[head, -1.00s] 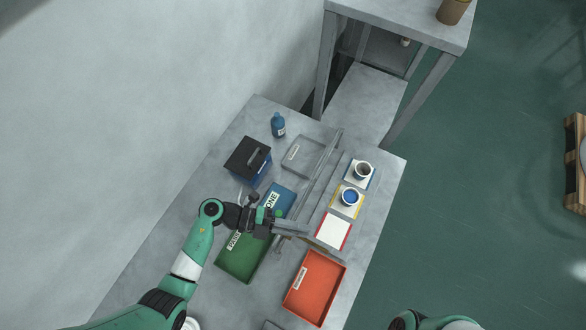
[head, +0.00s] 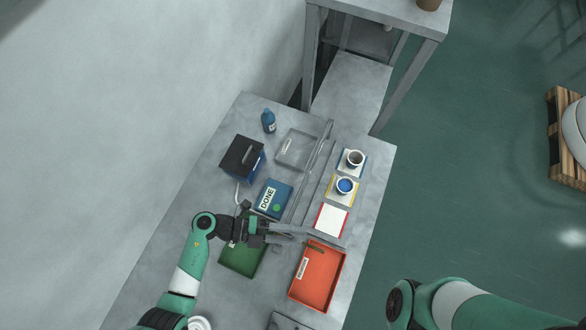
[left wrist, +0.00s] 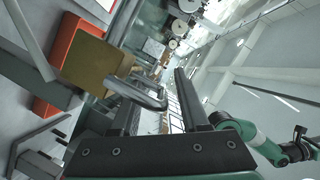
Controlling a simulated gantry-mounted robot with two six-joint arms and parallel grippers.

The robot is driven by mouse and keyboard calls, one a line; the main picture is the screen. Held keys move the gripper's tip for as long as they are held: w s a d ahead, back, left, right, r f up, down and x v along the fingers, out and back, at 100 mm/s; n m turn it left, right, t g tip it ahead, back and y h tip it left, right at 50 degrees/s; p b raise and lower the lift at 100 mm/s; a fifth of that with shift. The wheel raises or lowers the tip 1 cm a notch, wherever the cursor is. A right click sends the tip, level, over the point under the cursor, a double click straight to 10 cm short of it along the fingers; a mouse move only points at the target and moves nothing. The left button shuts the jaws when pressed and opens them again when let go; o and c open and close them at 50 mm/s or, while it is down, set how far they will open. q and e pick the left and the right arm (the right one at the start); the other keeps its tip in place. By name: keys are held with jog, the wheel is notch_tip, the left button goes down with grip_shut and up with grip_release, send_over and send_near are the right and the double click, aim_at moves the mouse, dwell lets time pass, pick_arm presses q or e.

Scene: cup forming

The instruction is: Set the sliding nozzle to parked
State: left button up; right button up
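A brass-coloured block (left wrist: 95,60) with a bent grey metal handle (left wrist: 140,95) shows in the left wrist view; I take it to be the sliding nozzle. The handle's end lies close to the gap between my left fingers; I cannot tell whether they touch it. My left gripper (head: 285,232) is over the near end of the grey rail (head: 312,170) in the head view. Its two black fingers stand apart in the left wrist view (left wrist: 155,110). The nozzle is small and partly hidden by the gripper in the head view. My right gripper is outside the head view.
A red tray (head: 333,292) and a green tray (head: 232,262) lie near the gripper. A blue DONE tray (head: 281,190), black-topped box (head: 240,158), clear tray (head: 297,150) and blue bottle (head: 268,121) stand farther back. Two cups (head: 355,158) (head: 345,185) sit on coloured squares right of the rail.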

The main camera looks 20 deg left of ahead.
pick_arm(q)
jog(key=shift+a, duration=0.1)
dwell(0.3)
jog(key=v, duration=1.1)
jog(key=shift+a+p, duration=0.2)
jog(key=shift+p, duration=0.1)
jog(key=shift+s+r, duration=0.1)
jog(key=shift+s, duration=0.05)
